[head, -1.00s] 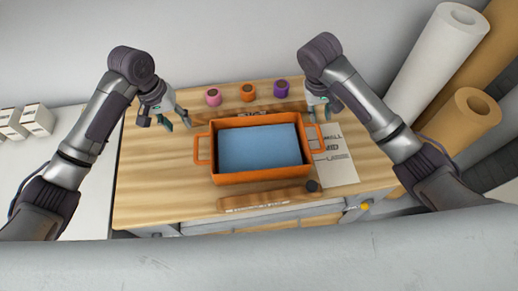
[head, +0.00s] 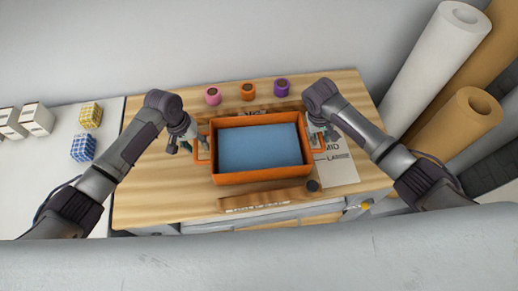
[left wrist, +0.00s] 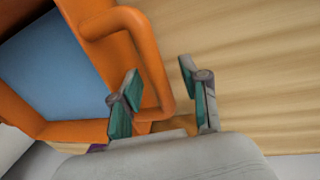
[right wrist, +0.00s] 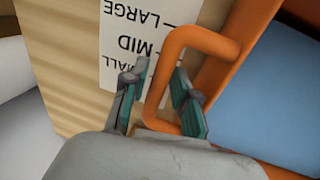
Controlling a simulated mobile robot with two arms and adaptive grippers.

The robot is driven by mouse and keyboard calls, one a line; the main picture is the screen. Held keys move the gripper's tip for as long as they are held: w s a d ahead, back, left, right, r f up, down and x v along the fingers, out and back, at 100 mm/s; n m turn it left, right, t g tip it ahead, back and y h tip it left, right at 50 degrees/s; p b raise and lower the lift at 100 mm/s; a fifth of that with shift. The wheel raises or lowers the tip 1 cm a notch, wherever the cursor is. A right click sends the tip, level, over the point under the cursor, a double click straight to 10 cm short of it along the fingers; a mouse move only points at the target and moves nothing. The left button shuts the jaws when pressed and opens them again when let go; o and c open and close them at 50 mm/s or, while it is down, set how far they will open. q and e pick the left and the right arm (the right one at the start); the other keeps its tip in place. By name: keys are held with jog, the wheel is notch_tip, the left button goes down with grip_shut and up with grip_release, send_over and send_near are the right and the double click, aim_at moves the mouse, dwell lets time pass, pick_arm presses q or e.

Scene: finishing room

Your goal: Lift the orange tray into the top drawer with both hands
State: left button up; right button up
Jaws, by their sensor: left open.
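The orange tray (head: 262,178) sits level on the wooden worktop, with a blue block (head: 260,148) inside it and a loop handle at each end. My left gripper (head: 184,145) is open at the left handle (head: 202,150). In the left wrist view the handle (left wrist: 153,70) lies between its parted fingers (left wrist: 160,98). My right gripper (head: 320,136) is at the right handle. In the right wrist view its fingers (right wrist: 158,98) stand apart on both sides of that handle (right wrist: 190,36). A grey drawer front (head: 275,214) shows below the worktop's front edge; its inside is mostly hidden.
A wooden roller-like bar (head: 265,199) with a dark end lies in front of the tray. Pink (head: 212,96), orange (head: 247,91) and purple (head: 281,88) rolls stand behind it. A size sheet (head: 338,170) lies at right. Large rolls (head: 440,65) lean beyond the bench.

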jog(key=shift+c, duration=0.2)
pick_arm(q)
jog(key=c, duration=0.5)
pick_arm(e)
grip_shut()
pick_arm(q)
grip_shut()
jog(key=shift+w+r, duration=0.15)
jog(key=shift+r, duration=0.05)
pick_arm(e)
jog(key=shift+r, duration=0.15)
